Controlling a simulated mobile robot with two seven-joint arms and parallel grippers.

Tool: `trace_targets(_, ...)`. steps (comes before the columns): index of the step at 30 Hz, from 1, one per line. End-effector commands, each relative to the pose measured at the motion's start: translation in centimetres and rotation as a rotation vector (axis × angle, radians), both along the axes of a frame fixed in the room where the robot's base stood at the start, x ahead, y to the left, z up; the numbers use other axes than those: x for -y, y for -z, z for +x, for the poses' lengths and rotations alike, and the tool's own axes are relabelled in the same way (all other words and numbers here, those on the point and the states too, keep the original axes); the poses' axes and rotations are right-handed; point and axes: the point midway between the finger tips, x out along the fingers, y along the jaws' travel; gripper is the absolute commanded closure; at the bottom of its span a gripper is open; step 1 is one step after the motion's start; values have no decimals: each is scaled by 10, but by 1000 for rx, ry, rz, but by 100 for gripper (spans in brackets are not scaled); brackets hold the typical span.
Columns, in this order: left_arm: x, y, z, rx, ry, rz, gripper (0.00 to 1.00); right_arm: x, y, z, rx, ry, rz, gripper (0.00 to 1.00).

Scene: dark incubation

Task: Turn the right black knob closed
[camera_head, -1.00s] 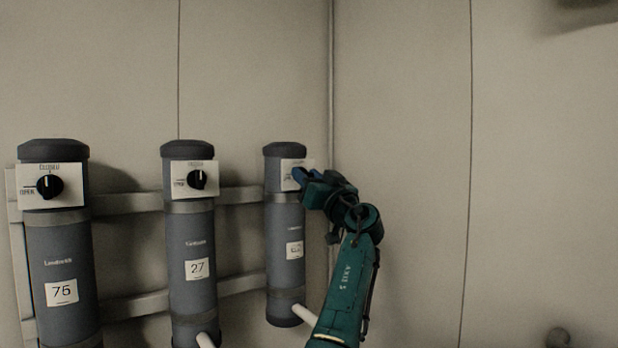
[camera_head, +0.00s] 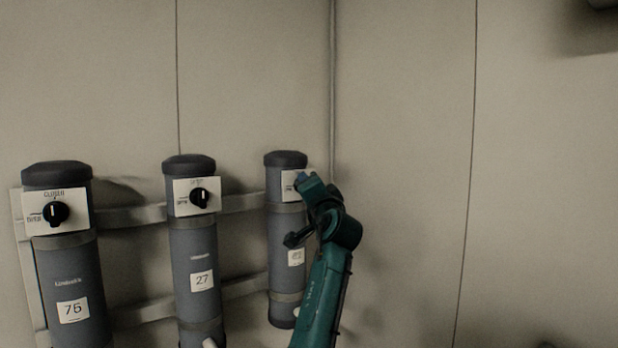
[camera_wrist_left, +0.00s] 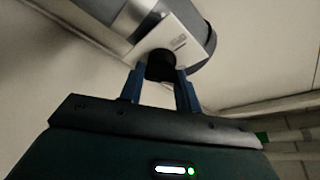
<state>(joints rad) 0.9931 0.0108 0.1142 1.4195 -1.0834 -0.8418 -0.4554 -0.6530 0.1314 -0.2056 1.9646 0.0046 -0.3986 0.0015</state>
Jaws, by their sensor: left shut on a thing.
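The right black knob (camera_wrist_left: 160,66) shows in the left wrist view between the two blue fingers of my left gripper (camera_wrist_left: 161,88), which is shut on it. The knob sits on a white label plate (camera_head: 290,184) near the top of the right grey cylinder (camera_head: 284,228). In the head view my left gripper (camera_head: 304,182) is at this plate and hides the knob. The knob's pointer direction cannot be told. Some lettering shows on the plate in the wrist view, but it is too blurred to read surely. My right gripper is in neither view.
The middle cylinder (camera_head: 199,262), numbered 27, and the left cylinder (camera_head: 66,270), numbered 75, each carry a black knob. A pale rail (camera_head: 130,215) runs behind the cylinders. A bare wall (camera_head: 405,130) lies right of the corner.

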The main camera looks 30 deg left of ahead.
Motion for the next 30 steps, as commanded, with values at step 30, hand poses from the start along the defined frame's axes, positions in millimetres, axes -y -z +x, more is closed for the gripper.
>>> trace_targets(30,0,-1,0,-530,-2,220,90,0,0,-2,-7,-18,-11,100)
